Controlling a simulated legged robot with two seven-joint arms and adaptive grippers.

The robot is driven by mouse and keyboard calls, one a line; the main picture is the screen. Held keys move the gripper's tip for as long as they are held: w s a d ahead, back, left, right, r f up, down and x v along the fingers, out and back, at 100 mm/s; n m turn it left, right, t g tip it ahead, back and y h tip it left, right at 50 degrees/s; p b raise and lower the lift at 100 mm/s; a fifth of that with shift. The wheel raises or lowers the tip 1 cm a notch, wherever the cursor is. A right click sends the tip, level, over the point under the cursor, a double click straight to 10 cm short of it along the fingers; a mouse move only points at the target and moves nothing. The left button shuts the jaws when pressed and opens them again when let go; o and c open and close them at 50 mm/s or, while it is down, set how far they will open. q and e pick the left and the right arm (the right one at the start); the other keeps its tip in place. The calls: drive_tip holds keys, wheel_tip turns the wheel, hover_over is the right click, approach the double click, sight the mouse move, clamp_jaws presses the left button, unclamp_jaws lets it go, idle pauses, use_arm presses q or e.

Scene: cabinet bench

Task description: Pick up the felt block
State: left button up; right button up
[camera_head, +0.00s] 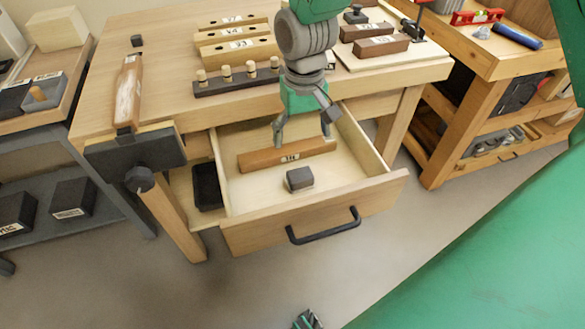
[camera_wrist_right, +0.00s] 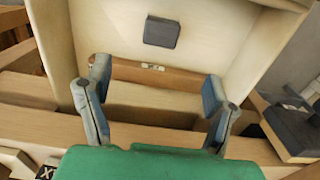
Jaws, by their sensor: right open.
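The felt block (camera_head: 299,179) is a small dark grey block lying in the open drawer (camera_head: 318,222), near its front. It also shows in the right wrist view (camera_wrist_right: 161,32), with nothing touching it. My right gripper (camera_head: 303,136) is open and empty above the back part of the drawer. Its fingers point down, over the wooden bar (camera_head: 286,155) that lies across the drawer behind the block. In the right wrist view the two fingers (camera_wrist_right: 156,82) are wide apart, with the block beyond them.
The drawer's side walls and its front with a black handle (camera_head: 323,227) surround the block. The bench top (camera_head: 165,80) holds a pegged strip (camera_head: 236,80) and several labelled wooden bars. A vise (camera_head: 134,155) is at the bench's left. A black bin (camera_head: 207,187) is left of the drawer.

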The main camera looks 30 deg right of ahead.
drive_tip(key=b, duration=0.2)
hover_over(300, 174)
wheel_tip(300, 174, down, 7)
drive_tip(key=shift+a+f, duration=0.1)
drive_tip(key=shift+f, duration=0.05)
drive_tip(key=shift+s+f, duration=0.1)
drive_tip(key=shift+f, duration=0.55)
wheel_tip(300, 174, down, 4)
drive_tip(key=shift+f+b, duration=0.2)
drive_tip(key=shift+b, duration=0.7)
drive_tip(key=c, duration=1.2)
